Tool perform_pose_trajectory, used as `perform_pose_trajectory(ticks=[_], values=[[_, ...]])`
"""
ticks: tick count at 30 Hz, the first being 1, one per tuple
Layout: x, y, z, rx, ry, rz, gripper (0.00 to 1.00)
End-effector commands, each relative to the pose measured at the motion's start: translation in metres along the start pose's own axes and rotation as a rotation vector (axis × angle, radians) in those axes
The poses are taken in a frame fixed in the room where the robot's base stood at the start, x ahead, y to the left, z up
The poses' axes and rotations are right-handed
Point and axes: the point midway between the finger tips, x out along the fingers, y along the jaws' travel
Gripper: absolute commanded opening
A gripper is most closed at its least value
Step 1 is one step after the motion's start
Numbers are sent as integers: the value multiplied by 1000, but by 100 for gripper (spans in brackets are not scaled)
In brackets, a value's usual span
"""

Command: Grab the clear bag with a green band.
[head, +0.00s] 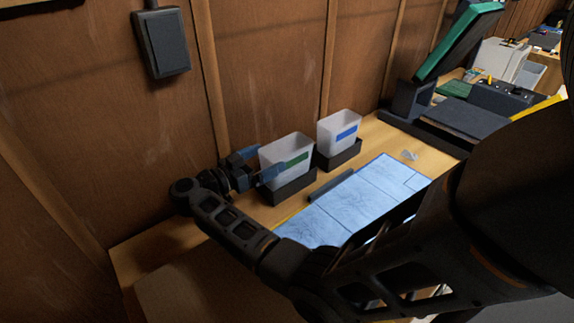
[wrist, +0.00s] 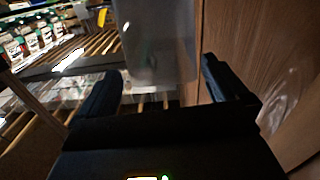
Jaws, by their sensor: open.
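The clear, whitish bag with a green band (head: 290,148) stands upright in a black tray (head: 290,190) on the wooden bench, close to the wall. My gripper (head: 260,163) is open at its left side, with the fingers spread around or just short of the bag's left edge; I cannot tell whether they touch. In the wrist view, a translucent surface, apparently the bag (wrist: 158,45), lies ahead between the two spread fingers of my gripper (wrist: 160,70). Its green band does not show there.
A similar clear bag with a blue band (head: 338,128) stands just right in its own black tray (head: 340,157). A dark bar (head: 331,187) and a blue-white mat (head: 360,200) lie in front. The wooden wall (head: 265,70) is close behind. A dark machine (head: 440,105) stands farther right.

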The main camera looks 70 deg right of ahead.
Motion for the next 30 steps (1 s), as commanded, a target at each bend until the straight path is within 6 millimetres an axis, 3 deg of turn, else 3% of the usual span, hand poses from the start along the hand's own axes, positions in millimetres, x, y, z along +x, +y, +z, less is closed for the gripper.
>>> perform_pose_trajectory(ticks=[13, 23, 30], values=[[52, -2, 0, 1, 2, 1, 100], [58, -2, -1, 0, 3, -4, 100], [58, -2, -1, 1, 3, -3, 78]])
